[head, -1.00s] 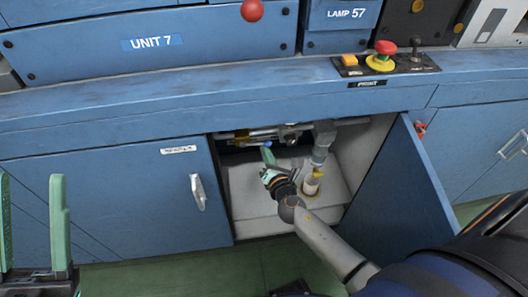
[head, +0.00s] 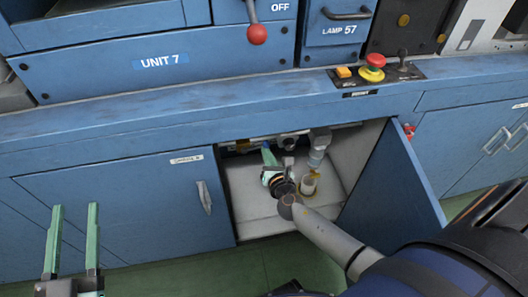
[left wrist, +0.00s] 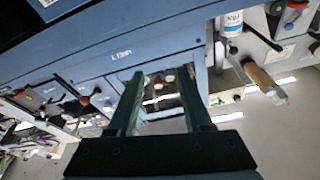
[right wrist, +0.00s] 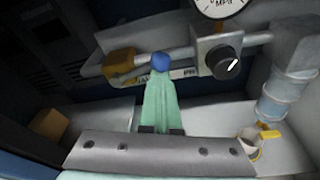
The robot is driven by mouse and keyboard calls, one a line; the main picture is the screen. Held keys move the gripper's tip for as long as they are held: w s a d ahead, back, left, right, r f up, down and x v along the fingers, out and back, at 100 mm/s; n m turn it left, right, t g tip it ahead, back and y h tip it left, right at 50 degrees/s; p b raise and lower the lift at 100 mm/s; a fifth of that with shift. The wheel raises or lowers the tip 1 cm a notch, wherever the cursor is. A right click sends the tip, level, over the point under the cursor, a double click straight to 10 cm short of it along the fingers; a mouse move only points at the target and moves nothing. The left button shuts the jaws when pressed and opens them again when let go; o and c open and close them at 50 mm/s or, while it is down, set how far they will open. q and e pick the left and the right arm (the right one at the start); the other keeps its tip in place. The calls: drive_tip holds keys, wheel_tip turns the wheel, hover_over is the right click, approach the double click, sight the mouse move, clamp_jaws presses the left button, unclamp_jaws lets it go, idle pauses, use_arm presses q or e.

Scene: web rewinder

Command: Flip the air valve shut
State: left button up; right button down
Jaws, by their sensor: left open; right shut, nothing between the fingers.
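My right gripper (head: 266,149) is inside the open cabinet under the bench, fingers shut together and empty. In the right wrist view its green fingertips (right wrist: 160,72) point at a horizontal pipe. A blue rounded piece (right wrist: 160,62) lies right at the tips; I cannot tell whether they touch. A brass-coloured valve body (right wrist: 119,64) sits on the pipe to the left. The blue piece looks like the end of its lever, but the link is partly hidden. The brass part is small in the head view (head: 243,146). My left gripper (head: 75,206) is open and empty outside the cabinet.
A black knob (right wrist: 227,66) on a grey block and a gauge (right wrist: 220,6) are right of the tips. A filter bowl (right wrist: 272,105) hangs further right, above a cup (right wrist: 247,138). The open cabinet door (head: 390,195) stands right of my right arm.

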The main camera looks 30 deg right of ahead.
use_arm(q)
drive_tip(key=s+f+n+g+y+p, duration=0.1)
drive_tip(key=s+f+g, duration=0.25)
drive_tip(key=f, duration=0.45)
drive_tip(key=s+f+n+g+y+p, duration=0.2)
drive_tip(key=f+g, duration=0.2)
drive_tip(key=f, duration=0.4)
drive_tip(key=s+f+n+g+y+p, duration=0.15)
drive_tip(key=f+g, duration=0.25)
drive_tip(key=f, duration=0.4)
drive_tip(key=shift+m+t+h, duration=0.35)
drive_tip(key=shift+h, duration=0.1)
drive_tip(key=r+p, duration=0.4)
drive_tip(key=p, duration=0.1)
drive_tip(key=shift+s+d+r, duration=0.15)
drive_tip(key=shift+d+r, duration=0.1)
drive_tip(key=shift+r, duration=0.05)
use_arm(e)
drive_tip(key=w+a+r+n+h, duration=0.1)
drive_tip(key=a+r+n+h, duration=0.2)
drive_tip(key=n, duration=0.7)
wheel_tip(320, 180, up, 3)
drive_tip(key=shift+w+a+f+g, duration=0.2)
drive_tip(key=shift+a+g, duration=0.1)
drive_tip(key=shift+a, duration=0.4)
use_arm(q)
drive_tip(key=shift+r, duration=0.15)
use_arm(e)
drive_tip(key=shift+a, duration=0.1)
